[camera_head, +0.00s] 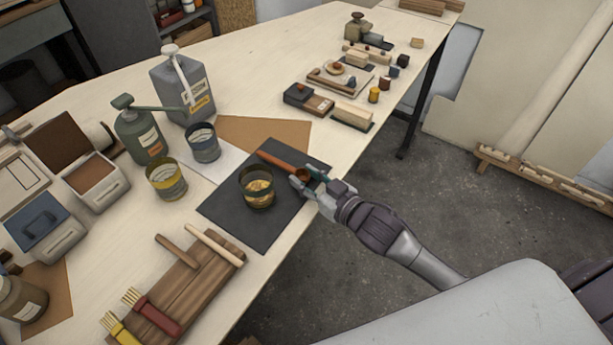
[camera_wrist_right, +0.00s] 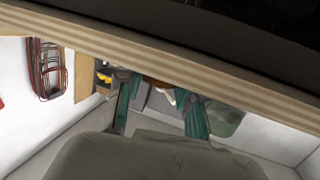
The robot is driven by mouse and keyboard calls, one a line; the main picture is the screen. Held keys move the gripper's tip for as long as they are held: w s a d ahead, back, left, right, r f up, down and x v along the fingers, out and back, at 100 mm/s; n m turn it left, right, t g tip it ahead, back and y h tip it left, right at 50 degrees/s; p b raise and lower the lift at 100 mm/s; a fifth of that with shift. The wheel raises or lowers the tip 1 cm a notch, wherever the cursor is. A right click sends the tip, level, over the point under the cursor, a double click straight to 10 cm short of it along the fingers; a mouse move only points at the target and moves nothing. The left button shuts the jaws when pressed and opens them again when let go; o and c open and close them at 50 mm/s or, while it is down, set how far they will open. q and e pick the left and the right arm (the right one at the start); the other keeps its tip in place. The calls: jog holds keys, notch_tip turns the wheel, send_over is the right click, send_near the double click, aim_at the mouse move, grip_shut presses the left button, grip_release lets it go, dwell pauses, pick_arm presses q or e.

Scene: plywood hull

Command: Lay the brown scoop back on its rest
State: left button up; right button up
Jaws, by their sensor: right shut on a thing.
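The brown scoop (camera_head: 279,161) is a slim brown bar low over or on the dark mat (camera_head: 237,228); I cannot tell whether it touches. My right gripper (camera_head: 306,182) is shut on its near end, at the right edge of the mat. In the right wrist view my teal fingertips (camera_wrist_right: 160,105) show below a plywood edge, with a bit of brown between them; most of the scoop is hidden there. I cannot tell which thing is the scoop's rest. My left gripper is not in view.
An open can with yellowish contents (camera_head: 257,188) stands on the mat, close left of my gripper. A wooden board (camera_head: 190,290) with brushes lies at the front. Two more cans (camera_head: 166,182) and tall containers (camera_head: 182,88) stand behind. The table edge runs under my right arm.

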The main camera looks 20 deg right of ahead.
jog(key=o, duration=1.1)
jog(key=shift+f, duration=0.1)
jog(key=shift+r, duration=0.2)
jog(key=shift+s+d+f, duration=0.1)
jog(key=shift+s+d, duration=0.05)
jog(key=shift+s, duration=0.2)
jog(key=b+v, duration=0.1)
jog(key=v, duration=1)
jog(key=shift+s+d, duration=0.1)
jog(key=shift+s, duration=0.05)
